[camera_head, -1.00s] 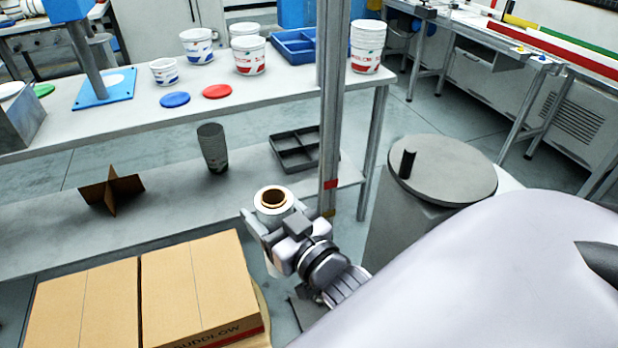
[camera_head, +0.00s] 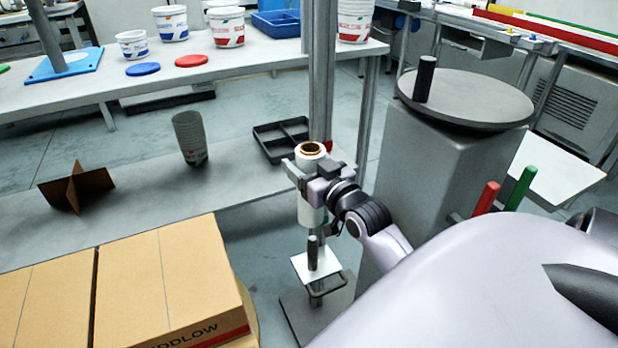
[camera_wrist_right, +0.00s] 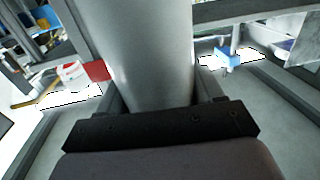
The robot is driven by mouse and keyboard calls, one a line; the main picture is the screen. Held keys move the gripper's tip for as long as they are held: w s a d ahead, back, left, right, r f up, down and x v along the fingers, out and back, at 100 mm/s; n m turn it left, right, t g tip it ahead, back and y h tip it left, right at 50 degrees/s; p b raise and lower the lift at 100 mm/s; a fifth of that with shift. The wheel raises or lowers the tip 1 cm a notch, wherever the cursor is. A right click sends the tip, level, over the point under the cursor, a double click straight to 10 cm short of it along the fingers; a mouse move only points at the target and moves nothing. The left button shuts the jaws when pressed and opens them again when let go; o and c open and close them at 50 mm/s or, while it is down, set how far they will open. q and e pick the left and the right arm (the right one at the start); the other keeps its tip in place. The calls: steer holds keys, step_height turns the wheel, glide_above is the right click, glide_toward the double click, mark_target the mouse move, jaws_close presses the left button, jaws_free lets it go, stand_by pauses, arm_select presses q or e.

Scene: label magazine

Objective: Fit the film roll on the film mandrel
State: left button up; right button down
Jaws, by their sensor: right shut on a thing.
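The film roll (camera_head: 312,210) is a white cylinder with a brown core, standing nearly upright. My right gripper (camera_head: 305,170) is shut around its upper part. In the right wrist view, the roll (camera_wrist_right: 147,50) fills the space between the fingers. A short dark post (camera_head: 313,253) on a white square plate shows just below the roll in the picture; a gap between them is hard to judge. Another dark upright peg (camera_head: 425,79) stands on a round grey disc (camera_head: 475,98) at the right. I cannot tell which is the film mandrel. My left gripper is out of view.
A grey pedestal (camera_head: 430,170) carries the disc, with red (camera_head: 486,198) and green (camera_head: 521,188) handles beside it. Cardboard boxes (camera_head: 180,275) stand at lower left. A bench (camera_head: 230,70) with tubs and a metal upright (camera_head: 320,80) are behind the roll.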

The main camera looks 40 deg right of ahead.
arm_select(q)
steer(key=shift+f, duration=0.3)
arm_select(e)
steer(key=shift+w+d+f, duration=0.1)
steer(key=shift+w+d, duration=0.05)
steer(key=shift+d, duration=0.4)
step_height(320, 180, down, 5)
steer(key=shift+r+b, duration=0.2)
steer(key=shift+b, duration=1)
steer(key=shift+f, duration=0.55)
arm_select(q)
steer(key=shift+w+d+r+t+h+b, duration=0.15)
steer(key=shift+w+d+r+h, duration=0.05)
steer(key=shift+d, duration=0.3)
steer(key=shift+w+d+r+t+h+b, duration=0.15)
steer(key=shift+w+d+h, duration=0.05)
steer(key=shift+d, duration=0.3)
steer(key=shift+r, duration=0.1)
